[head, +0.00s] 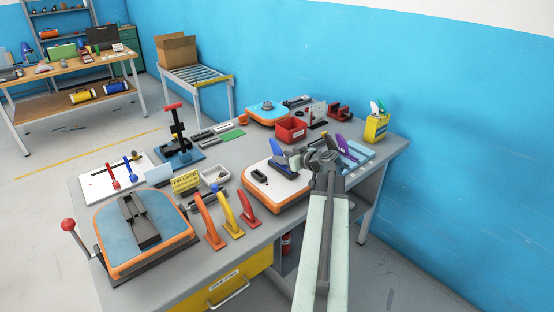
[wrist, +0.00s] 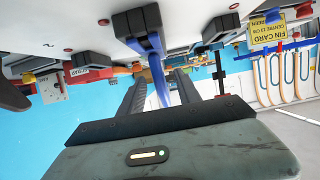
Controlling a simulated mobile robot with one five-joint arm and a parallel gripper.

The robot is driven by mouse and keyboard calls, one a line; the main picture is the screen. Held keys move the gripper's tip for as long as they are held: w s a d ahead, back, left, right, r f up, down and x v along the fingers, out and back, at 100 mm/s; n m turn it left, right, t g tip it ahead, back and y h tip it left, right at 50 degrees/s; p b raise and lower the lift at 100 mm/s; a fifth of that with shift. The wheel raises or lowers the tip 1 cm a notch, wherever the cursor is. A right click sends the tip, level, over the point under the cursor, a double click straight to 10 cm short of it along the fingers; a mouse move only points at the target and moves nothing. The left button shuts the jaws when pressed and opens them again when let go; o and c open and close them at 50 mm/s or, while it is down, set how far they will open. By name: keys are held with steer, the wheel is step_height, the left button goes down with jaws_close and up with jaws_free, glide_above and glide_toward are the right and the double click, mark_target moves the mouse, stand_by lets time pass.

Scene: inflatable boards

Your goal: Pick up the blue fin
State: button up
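The blue fin (head: 277,147) stands up from a dark fin box on a white board with orange edges (head: 290,186), near the middle of the workbench. In the wrist view, which looks upside down, the blue fin (wrist: 154,57) hangs from its dark box and its tip lies between my two fingers. My gripper (wrist: 158,88) is open, with a gap showing on either side of the fin. In the head view my gripper (head: 296,161) is beside the fin on its right; its fingertips are small and partly hard to make out.
A purple fin (head: 342,143) stands to the right of my gripper. A red bin (head: 291,131) is behind the fin. Orange and yellow upright hooks (head: 228,215) and a yellow fin card (head: 185,182) stand to the left. A yellow container (head: 376,127) is at the back right corner.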

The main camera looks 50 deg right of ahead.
steer(key=b+x, duration=0.2)
steer(key=x, duration=0.5)
steer(key=shift+s+f, duration=0.1)
steer(key=shift+s, duration=0.1)
jaws_close()
